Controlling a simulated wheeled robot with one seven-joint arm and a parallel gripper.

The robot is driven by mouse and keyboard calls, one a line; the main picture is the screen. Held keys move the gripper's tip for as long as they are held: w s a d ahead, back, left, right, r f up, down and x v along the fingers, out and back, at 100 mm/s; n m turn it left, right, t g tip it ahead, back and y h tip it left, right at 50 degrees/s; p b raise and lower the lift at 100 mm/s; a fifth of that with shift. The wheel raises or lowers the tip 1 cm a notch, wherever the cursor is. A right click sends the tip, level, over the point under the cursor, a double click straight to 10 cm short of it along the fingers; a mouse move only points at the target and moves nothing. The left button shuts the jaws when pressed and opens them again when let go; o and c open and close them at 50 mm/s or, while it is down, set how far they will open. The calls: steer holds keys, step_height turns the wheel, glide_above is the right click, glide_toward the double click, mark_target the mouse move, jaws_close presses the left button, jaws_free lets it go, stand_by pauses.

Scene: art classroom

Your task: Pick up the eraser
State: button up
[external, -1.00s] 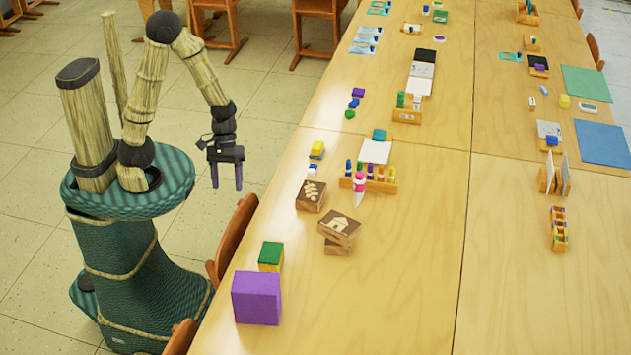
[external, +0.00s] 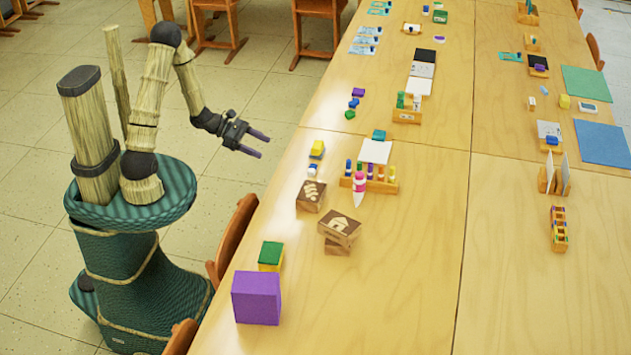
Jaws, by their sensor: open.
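My gripper (external: 263,146) is open and empty. It is held out over the floor just left of the table's near-left edge, with its fingers pointing right and slightly down. A small white and blue block (external: 312,170), which looks like an eraser, lies on the table (external: 420,265) near its left edge, to the right of and a little below the gripper in the picture. A yellow block with blue and white (external: 317,149) lies just behind it. I cannot tell for sure which small block is the eraser. My gripper touches neither.
Two wooden stamp blocks (external: 311,196) (external: 340,228), a pink and white bottle (external: 359,189) and a marker rack (external: 385,184) stand nearby. A purple block (external: 256,298) and a green and yellow block (external: 271,255) are nearer. A chair (external: 232,240) stands at the table's left edge.

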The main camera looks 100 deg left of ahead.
steer(key=shift+w, duration=0.15)
steer(key=b, duration=0.2)
glide_toward(310, 167)
steer(key=w, duration=0.1)
steer(key=w+f, duration=0.2)
steer(key=shift+d, duration=0.3)
steer(key=shift+w, duration=0.3)
steer(key=x, duration=0.5)
steer(key=shift+w+a+r+b, duration=0.15)
steer(key=shift+w+a+b, duration=0.05)
steer(key=shift+a+b, duration=0.15)
steer(key=shift+c, duration=0.2)
steer(key=c, duration=1)
